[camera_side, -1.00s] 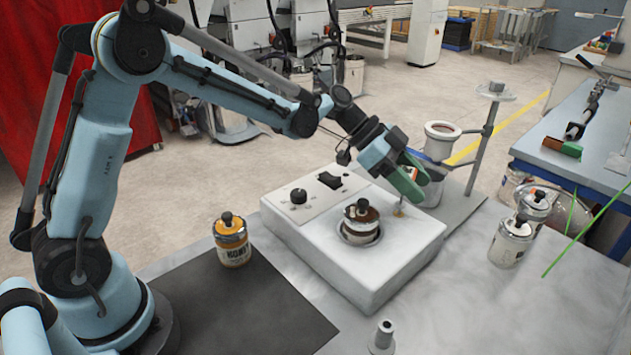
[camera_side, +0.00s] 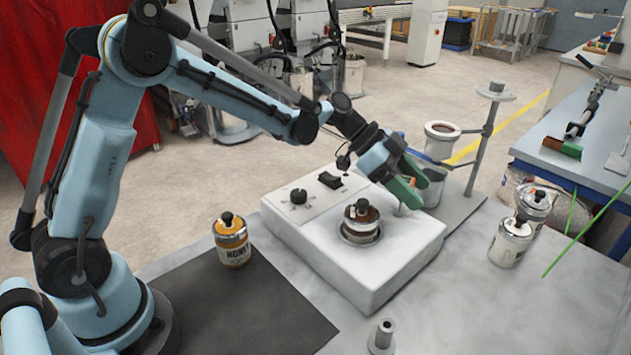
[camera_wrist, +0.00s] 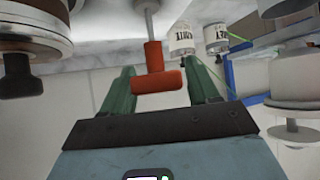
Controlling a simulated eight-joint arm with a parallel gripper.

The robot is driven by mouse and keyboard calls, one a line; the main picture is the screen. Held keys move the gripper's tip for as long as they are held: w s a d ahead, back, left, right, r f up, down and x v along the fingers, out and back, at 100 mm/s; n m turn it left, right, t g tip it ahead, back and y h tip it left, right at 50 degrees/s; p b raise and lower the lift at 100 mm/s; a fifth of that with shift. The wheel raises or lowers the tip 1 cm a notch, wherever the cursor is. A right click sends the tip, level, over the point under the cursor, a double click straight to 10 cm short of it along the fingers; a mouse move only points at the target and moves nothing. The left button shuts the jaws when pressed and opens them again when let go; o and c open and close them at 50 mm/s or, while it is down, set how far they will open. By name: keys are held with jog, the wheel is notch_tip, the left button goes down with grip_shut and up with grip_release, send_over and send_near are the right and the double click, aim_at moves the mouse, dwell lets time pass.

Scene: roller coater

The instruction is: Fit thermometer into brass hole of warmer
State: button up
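The white warmer (camera_side: 345,265) stands on the bench with a round dark-and-silver can (camera_side: 361,222) in its well. The thermometer has a red T-shaped handle (camera_wrist: 157,80) and a thin metal stem, which reaches the warmer's pale top in the wrist view. My gripper (camera_side: 420,192) is over the right part of the warmer's top. Its green fingers are apart, one on each side of the handle in the wrist view (camera_wrist: 160,88). The brass hole is hidden behind a finger, so the stem's depth cannot be told.
A honey can (camera_side: 232,240) stands left of the warmer, by a dark mat (camera_side: 240,310). Two white cans (camera_side: 510,243) stand to the right. A grey stand (camera_side: 487,130) with a cup rises behind the gripper. A small metal piece (camera_side: 383,335) stands at the front.

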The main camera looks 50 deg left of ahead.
jog(key=shift+o, duration=1.3)
jog(key=v, duration=1.2)
jog(key=s+a+f+n+t+y, duration=0.1)
jog(key=s+a+f+n+y, duration=0.1)
jog(key=s+n+y, duration=0.3)
jog(key=s+a+f+n+t+y, duration=0.2)
jog(key=s+n, duration=0.6)
jog(key=s, duration=0.4)
jog(key=a+y, duration=0.1)
jog(key=y, duration=0.1)
jog(key=shift+s+f+y, duration=0.15)
jog(key=shift+f+y, duration=0.2)
jog(key=shift+y, duration=0.05)
